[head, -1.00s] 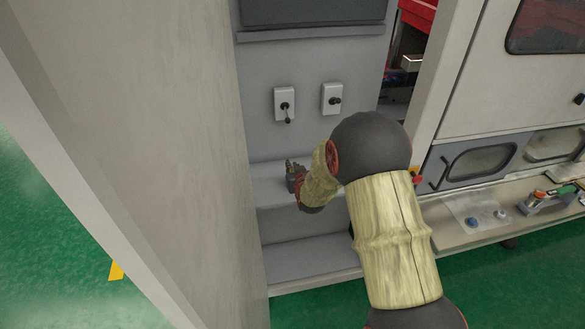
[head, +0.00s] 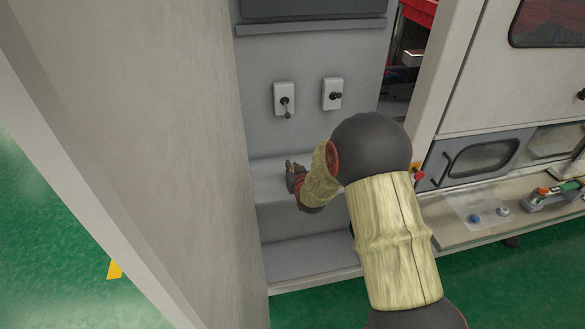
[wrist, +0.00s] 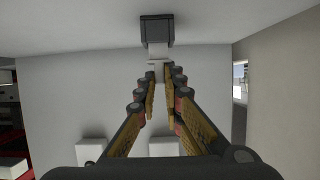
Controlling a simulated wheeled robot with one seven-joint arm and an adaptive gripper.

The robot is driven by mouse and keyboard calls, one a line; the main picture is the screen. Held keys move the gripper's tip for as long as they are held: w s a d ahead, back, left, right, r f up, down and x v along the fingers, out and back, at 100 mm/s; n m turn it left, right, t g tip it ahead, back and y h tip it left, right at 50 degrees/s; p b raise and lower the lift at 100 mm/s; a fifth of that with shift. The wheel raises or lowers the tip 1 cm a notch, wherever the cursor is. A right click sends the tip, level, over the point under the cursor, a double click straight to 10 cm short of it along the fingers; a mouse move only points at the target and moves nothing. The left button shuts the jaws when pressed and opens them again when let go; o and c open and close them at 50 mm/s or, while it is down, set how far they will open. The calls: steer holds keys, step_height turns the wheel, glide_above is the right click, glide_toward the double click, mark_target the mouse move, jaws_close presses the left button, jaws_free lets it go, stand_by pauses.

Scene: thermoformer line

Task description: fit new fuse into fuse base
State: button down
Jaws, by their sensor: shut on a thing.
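My gripper (wrist: 159,78) is shut on a small pale piece, the new fuse (wrist: 158,69), held between its fingertips in the wrist view. Just beyond the tips is a dark grey block with a pale lower part, which looks like the fuse base (wrist: 156,31). The fuse and block line up closely; I cannot tell whether they touch. In the head view my gripper (head: 293,174) is low over the grey ledge, mostly hidden by my wrist. The fuse and base cannot be made out there.
The grey ledge (head: 268,178) lies inside a cabinet, below two switches (head: 284,99) (head: 332,94) on its back wall. A tall pale panel (head: 150,150) stands close on the left. At right, a bench (head: 450,232) holds blue and grey knobs (head: 488,215) and a tool (head: 550,195).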

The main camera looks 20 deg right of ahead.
steer(key=shift+f+b, duration=0.75)
steer(key=shift+f, duration=0.05)
steer(key=c, duration=1.8)
jaws_free()
steer(key=shift+c, duration=0.2)
steer(key=v, duration=1.2)
steer(key=shift+o, duration=0.2)
steer(key=o, duration=1.4)
steer(key=shift+c, duration=0.2)
step_height(320, 180, up, 9)
steer(key=p, duration=0.4)
